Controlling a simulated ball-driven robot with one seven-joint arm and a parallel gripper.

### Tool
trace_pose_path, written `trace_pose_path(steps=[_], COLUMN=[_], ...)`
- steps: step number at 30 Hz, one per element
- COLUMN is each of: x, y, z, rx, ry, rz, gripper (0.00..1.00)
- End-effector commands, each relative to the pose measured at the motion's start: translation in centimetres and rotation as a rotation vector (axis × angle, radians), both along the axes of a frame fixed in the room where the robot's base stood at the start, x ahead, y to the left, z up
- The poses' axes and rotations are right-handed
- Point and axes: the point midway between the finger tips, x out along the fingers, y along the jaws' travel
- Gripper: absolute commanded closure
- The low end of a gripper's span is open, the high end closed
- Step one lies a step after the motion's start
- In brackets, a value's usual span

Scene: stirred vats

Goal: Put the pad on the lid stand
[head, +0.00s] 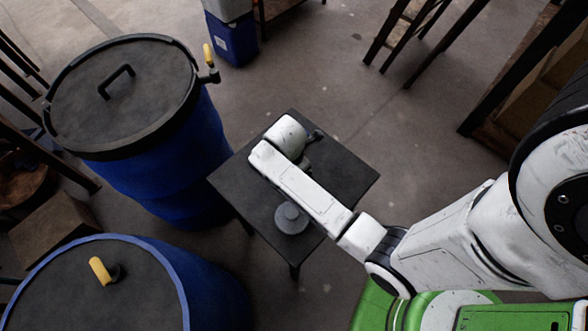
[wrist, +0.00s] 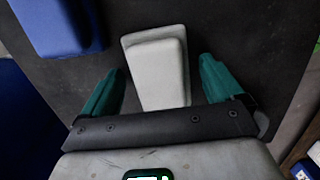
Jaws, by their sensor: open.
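A dark square-topped stand (head: 345,178), probably the lid stand, is below my arm in the head view. Its dark top (wrist: 225,25) fills much of the wrist view. A pale grey block (wrist: 158,80) with a stepped, wider edge lies there; I cannot tell whether it is the pad. My gripper (wrist: 161,66) is open, with one teal finger on each side of the block and visible gaps between. A blue object (wrist: 58,22) lies at upper left in the wrist view. In the head view my arm hides the fingers and the block.
A grey round piece with a knob (head: 291,218) sits on the stand's near side. A blue vat with a handled dark lid (head: 125,95) stands left, another blue vat (head: 205,290) at lower left. A blue bin (head: 232,38) stands behind. Open floor (head: 420,130) lies right of the stand.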

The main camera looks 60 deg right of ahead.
Motion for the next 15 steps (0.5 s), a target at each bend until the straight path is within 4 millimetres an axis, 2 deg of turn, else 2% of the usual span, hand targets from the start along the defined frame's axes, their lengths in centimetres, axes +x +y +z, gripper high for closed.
trace_pose_path(steps=[4,7,15], x=[0.1,0.2,0.4], y=[0.0,0.2,0.8], z=[0.6,1.9,7.4], rx=[0.0,-0.001,-0.001], ry=[-0.001,-0.003,-0.005], rz=[0.0,0.0,0.002], gripper=[0.06,0.06,0.06])
